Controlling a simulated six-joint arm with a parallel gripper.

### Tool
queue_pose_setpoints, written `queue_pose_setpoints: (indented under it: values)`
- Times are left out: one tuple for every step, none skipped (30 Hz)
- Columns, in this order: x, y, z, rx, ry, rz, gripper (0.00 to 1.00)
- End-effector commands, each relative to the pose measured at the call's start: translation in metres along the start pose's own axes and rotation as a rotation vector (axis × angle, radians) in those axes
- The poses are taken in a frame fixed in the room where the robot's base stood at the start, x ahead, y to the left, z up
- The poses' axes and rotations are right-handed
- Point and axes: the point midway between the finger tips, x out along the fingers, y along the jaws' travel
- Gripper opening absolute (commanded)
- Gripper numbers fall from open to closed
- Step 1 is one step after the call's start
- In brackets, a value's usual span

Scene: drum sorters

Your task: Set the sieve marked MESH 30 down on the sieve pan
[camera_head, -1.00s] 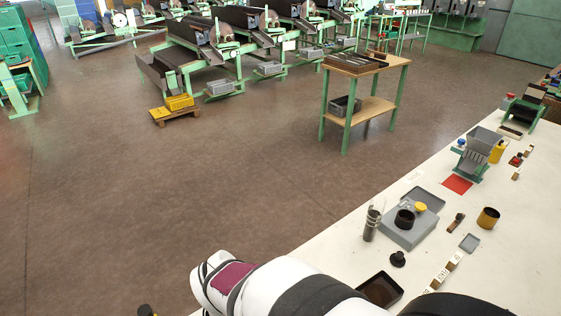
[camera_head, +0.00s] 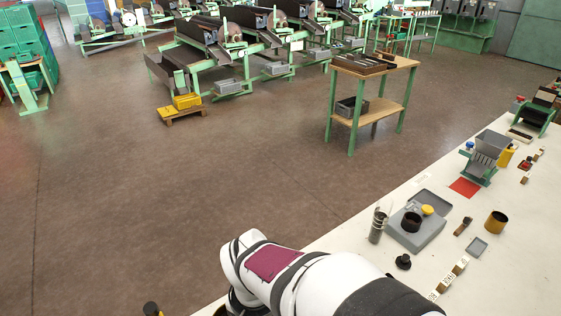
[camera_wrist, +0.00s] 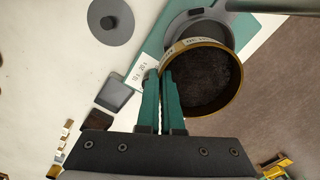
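My gripper (camera_wrist: 160,80) shows in the wrist view with its two green fingers close together on the wall of a round brass sieve (camera_wrist: 239,85). The sieve has dark mesh and a pale rim label too small to read surely. A grey round dish (camera_wrist: 178,28), apparently the sieve pan, shows beyond the sieve and is partly hidden by it. I cannot tell how much height lies between them. In the head view my gripper, the held sieve and this dish are out of sight.
A grey lid-like disc with a knob (camera_wrist: 110,20) lies on the white bench, left of a printed card (camera_wrist: 140,75). A grey square tray (camera_wrist: 119,93) is near. In the head view, a grey device (camera_head: 415,232) and a brass cup (camera_head: 496,223) stand on the bench.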

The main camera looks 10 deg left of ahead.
Motion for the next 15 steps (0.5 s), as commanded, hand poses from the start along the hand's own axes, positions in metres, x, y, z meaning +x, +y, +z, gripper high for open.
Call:
queue_pose_setpoints:
  values:
    - [-0.009, 0.008, -0.009, -0.013, 0.003, -0.004, 0.00]
    - [-0.015, 0.014, -0.013, -0.030, 0.003, -0.004, 0.00]
    - [-0.024, 0.023, -0.020, -0.052, 0.004, -0.004, 0.00]
    - [-0.030, 0.030, -0.025, -0.070, 0.004, -0.004, 0.00]
    - [-0.037, 0.037, -0.029, -0.085, 0.004, -0.004, 0.00]
    - [-0.044, 0.046, -0.033, -0.108, 0.004, -0.004, 0.00]
    - [-0.050, 0.053, -0.036, -0.122, 0.004, -0.003, 0.00]
    - [-0.054, 0.059, -0.038, -0.136, 0.003, -0.003, 0.00]
    - [-0.060, 0.066, -0.040, -0.152, 0.002, -0.003, 0.00]
    - [-0.063, 0.070, -0.041, -0.163, 0.002, -0.003, 0.00]
    - [-0.066, 0.073, -0.042, -0.172, 0.001, -0.002, 0.00]
    - [-0.068, 0.076, -0.043, -0.182, 0.001, -0.002, 0.00]
    - [-0.069, 0.077, -0.043, -0.189, 0.001, -0.002, 0.00]
    - [-0.069, 0.077, -0.042, -0.194, 0.000, -0.002, 0.00]
    - [-0.067, 0.074, -0.040, -0.198, -0.001, -0.001, 0.00]
